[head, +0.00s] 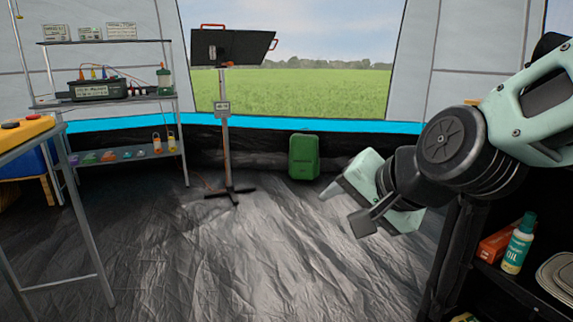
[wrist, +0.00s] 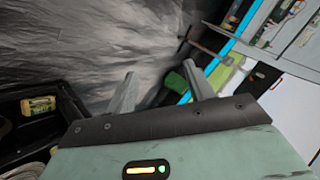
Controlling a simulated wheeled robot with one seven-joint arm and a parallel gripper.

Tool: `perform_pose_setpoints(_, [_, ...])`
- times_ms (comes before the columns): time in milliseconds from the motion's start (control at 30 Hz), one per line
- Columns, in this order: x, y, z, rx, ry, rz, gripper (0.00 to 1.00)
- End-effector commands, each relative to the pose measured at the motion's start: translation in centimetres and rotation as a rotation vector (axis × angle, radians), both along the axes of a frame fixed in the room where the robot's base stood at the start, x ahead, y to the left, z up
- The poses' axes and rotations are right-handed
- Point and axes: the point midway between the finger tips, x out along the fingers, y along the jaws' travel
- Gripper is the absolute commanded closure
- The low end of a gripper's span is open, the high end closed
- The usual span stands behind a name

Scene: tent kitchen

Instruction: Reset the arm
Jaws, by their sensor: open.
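My gripper (head: 343,208) is at the end of my arm, which reaches in from the right of the head view. It hangs over the dark floor in front of the green canister, with its fingers pointing down and to the left. In the wrist view the two fingers of my gripper (wrist: 162,82) stand apart, with nothing between them. It is open and empty, and touches nothing that I can see.
A black shelf unit at right holds an oil bottle (head: 518,243). A green canister (head: 304,156) and a panel on a stand (head: 228,48) are at the back. A metal rack (head: 110,105) and yellow-topped table (head: 22,132) are left. The middle floor (head: 240,260) is clear.

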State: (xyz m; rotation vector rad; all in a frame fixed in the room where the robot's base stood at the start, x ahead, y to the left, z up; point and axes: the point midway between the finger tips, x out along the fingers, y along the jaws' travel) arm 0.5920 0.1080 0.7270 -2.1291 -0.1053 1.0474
Motion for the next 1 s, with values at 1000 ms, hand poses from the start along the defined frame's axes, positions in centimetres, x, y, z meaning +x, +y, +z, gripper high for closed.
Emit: perform_pose_setpoints(1000, [-20.2,-4.5,8.0,-0.775,0.377,1.120,0.47])
